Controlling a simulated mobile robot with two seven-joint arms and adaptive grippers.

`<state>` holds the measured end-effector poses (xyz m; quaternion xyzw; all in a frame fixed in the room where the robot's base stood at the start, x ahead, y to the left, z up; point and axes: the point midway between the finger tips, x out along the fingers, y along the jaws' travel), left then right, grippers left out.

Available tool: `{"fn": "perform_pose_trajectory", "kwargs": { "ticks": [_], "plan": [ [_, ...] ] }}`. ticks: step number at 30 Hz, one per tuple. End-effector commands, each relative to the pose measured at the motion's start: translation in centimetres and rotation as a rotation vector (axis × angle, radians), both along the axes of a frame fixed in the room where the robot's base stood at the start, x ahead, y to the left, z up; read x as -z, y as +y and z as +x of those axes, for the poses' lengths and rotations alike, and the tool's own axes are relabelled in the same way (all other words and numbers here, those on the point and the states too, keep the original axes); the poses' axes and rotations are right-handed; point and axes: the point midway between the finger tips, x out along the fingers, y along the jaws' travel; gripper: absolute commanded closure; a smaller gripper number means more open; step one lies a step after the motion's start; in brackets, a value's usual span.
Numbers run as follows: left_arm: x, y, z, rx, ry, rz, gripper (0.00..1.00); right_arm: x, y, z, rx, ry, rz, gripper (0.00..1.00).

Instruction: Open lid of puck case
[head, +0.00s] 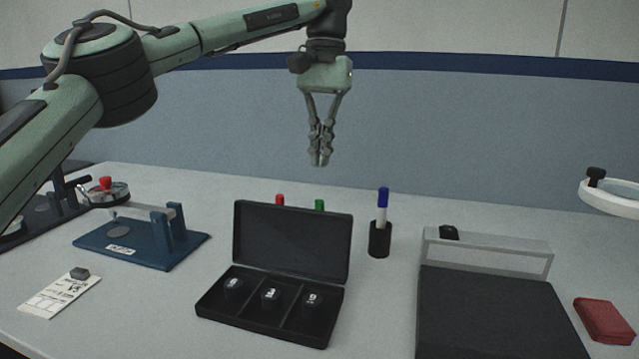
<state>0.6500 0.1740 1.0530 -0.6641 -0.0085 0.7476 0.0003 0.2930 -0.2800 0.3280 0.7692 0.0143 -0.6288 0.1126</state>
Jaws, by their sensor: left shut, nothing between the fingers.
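The puck case (258,334) is a black box on the table, left of the picture's middle. Its lid (292,241) stands raised at the back, tilted slightly away from the tray. The tray has three compartments, each with a dark puck (270,296) that carries a white marking. My left gripper (320,163) is shut and empty, pointing down in the air above the lid and apart from it. My right gripper does not show.
A pen holder (380,240) with a blue-capped marker stands right of the lid. A large black-topped block (495,310) and a red case (604,320) are at the right. A blue fixture (140,243) and a paper card (58,296) are at the left. Red and green tips show behind the lid.

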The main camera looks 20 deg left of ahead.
Motion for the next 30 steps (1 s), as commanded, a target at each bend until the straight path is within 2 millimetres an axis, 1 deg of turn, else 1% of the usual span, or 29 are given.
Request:
{"fn": "perform_pose_trajectory", "kwargs": {
  "ticks": [9, 12, 15, 21, 25, 30],
  "plan": [
    [5.6, 0.1, -0.7, -0.002, 0.004, -0.002, 1.0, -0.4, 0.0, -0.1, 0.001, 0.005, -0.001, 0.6],
    [7.2, 0.2, -1.0, -0.003, 0.005, -0.004, 1.0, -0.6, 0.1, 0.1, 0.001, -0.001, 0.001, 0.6],
    [8.3, 0.1, -1.1, -0.004, 0.005, -0.004, 1.0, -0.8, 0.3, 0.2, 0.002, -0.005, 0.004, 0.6],
    [9.3, 0.1, -1.2, -0.005, 0.003, -0.006, 1.0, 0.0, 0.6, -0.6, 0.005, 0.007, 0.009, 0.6],
    [9.4, 0.1, -1.2, -0.005, 0.003, -0.006, 1.0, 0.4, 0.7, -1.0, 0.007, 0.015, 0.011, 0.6],
    [9.4, 0.1, -1.2, -0.005, 0.002, -0.006, 1.0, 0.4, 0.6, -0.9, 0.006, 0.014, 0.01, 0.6]
  ]
}}
